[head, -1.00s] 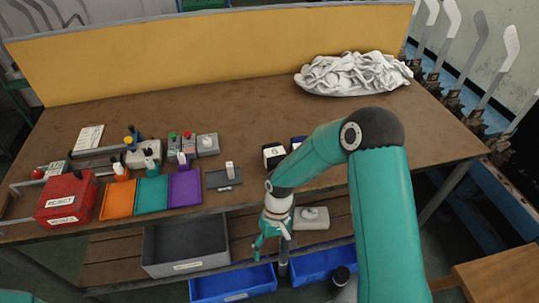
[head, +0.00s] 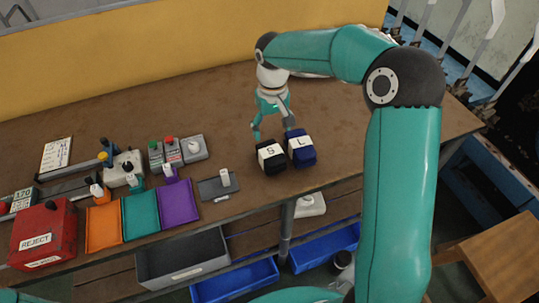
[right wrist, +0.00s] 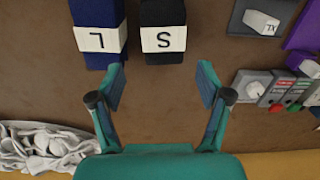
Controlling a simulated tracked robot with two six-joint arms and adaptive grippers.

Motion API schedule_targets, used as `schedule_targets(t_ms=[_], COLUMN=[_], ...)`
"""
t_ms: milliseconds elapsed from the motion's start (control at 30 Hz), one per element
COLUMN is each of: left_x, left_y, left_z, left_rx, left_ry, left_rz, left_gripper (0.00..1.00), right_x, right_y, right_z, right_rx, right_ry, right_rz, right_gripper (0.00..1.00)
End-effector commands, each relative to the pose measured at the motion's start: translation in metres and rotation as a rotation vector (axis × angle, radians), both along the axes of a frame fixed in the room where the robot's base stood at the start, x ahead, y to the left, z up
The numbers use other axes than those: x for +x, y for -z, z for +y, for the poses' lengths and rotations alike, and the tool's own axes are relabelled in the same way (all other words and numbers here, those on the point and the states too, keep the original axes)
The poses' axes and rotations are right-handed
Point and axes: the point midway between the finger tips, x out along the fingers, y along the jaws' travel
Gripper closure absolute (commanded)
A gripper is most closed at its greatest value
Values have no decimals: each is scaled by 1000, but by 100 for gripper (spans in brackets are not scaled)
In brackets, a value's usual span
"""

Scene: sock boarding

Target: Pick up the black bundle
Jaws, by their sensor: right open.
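The black bundle (head: 269,159) with a white band marked S lies on the table near its front edge. It also shows at the top of the right wrist view (right wrist: 163,20). The blue bundle (head: 301,150) marked L lies close beside it, and shows in the right wrist view (right wrist: 98,18) too. My right gripper (head: 272,136) is above the table just behind the two bundles, open and empty. In the right wrist view its fingers (right wrist: 161,86) are spread apart, with the black bundle's banded end just beyond the gap between them. My left gripper is out of view.
Orange, teal and purple trays (head: 140,213), a red REJECT box (head: 43,234) and a button panel (head: 173,152) stand at the left. A white cloth pile (right wrist: 40,146) lies on the table. The table's back middle is clear. Blue bins (head: 235,281) sit below.

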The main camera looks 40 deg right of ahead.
Motion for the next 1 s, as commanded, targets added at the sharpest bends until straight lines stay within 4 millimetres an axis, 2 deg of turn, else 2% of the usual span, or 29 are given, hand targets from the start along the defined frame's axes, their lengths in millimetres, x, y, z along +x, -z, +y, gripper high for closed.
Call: schedule_targets(t_ms=[100,300,567,800,1000], left_x=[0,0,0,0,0], left_y=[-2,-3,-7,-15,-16], left_z=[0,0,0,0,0], left_rx=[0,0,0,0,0], left_ry=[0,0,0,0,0], left_rz=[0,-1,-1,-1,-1], left_gripper=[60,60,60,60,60], right_x=[0,2,1,-3,-2], right_y=[27,58,73,106,117], right_z=[2,4,6,8,8], right_rx=[1,1,1,1,1], right_ry=[-5,-9,-11,-11,-10], right_rz=[6,4,3,5,0], right_gripper=[23,23,23,23,23])
